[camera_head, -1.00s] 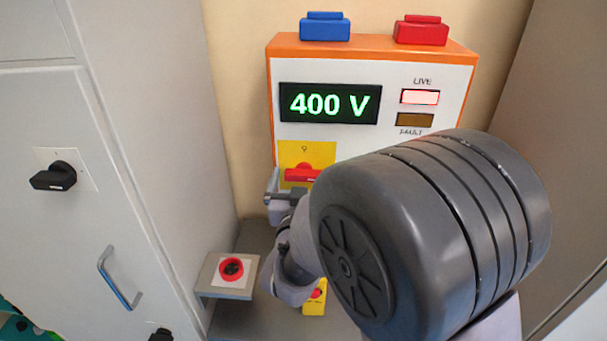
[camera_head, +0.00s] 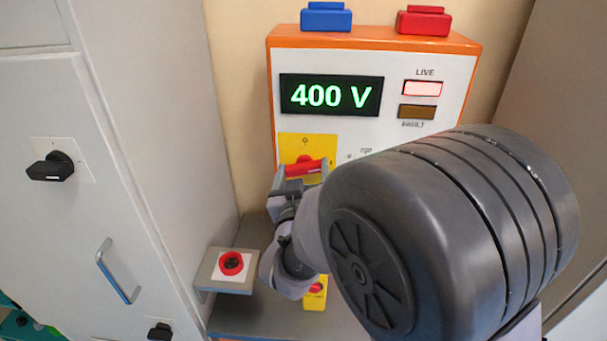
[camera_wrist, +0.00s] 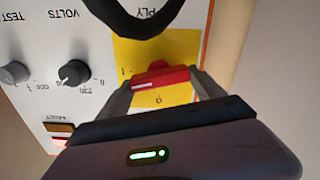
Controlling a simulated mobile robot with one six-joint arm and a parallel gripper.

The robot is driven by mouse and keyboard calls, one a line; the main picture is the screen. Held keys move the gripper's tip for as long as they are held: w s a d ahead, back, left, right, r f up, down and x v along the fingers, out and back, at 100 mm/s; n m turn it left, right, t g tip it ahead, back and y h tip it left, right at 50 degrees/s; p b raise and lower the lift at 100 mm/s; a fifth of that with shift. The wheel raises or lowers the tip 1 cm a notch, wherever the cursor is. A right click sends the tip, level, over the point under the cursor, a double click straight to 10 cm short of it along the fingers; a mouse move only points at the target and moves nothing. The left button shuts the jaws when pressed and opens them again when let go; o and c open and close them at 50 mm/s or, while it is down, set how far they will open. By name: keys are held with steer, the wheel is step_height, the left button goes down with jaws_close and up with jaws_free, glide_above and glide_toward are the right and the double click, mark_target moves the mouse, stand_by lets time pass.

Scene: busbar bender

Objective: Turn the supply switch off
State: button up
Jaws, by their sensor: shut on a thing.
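The supply switch has a red handle (camera_head: 306,167) on a yellow plate (camera_head: 308,141), low on the orange-edged panel. The handle lies roughly crosswise, right end a little higher. In the wrist view, the red handle (camera_wrist: 160,76) sits between both fingers on the yellow plate (camera_wrist: 165,98), its white-marked end toward the "I" mark. My gripper (camera_head: 303,172) is shut on the handle; it also shows in the wrist view (camera_wrist: 162,88). The display (camera_head: 331,95) reads 400 V and the LIVE lamp (camera_head: 422,88) is lit. My arm hides the lower right panel.
A grey cabinet (camera_head: 80,120) with black knobs and a handle stands at left. A red-ringed button (camera_head: 231,263) sits on a small ledge. A yellow box (camera_head: 316,295) is below my gripper. A black loop (camera_wrist: 140,15) is beside the switch in the wrist view.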

steer(key=n, duration=0.3)
steer(key=shift+a+f+n+b, duration=0.1)
steer(key=shift+n+b, duration=0.25)
steer(key=shift+n, duration=0.05)
steer(key=n, duration=0.3)
steer(key=shift+n, duration=0.3)
steer(key=n, duration=0.3)
steer(key=shift+a+n+p, duration=0.1)
steer(key=shift+n+p, duration=0.2)
steer(key=shift+p, duration=0.1)
steer(key=shift+f+n+p, duration=0.15)
steer(key=shift+n+p, duration=0.35)
steer(key=shift+n, duration=1.6)
steer(key=o, duration=1.4)
steer(key=shift+c, duration=0.2)
steer(key=shift+s, duration=0.1)
